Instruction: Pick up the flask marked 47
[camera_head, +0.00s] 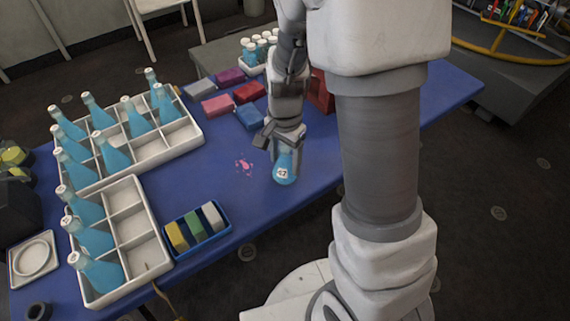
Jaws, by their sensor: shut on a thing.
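The flask marked 47 (284,175) is a small round flask with blue contents and a white label that faces me. It is at the blue table's front part, right of a pink splash. My gripper (284,147) comes down from above and is shut on the flask's upper part, hiding its neck. I cannot tell whether the flask's bottom touches the table.
The blue table (330,150) also bears two white divided crates (190,135) (150,265) with several blue bottles at left. A blue tray (222,235) holds three blocks. Several coloured boxes (248,93) and small vials (258,46) stand behind. A pink splash (244,167) marks the table.

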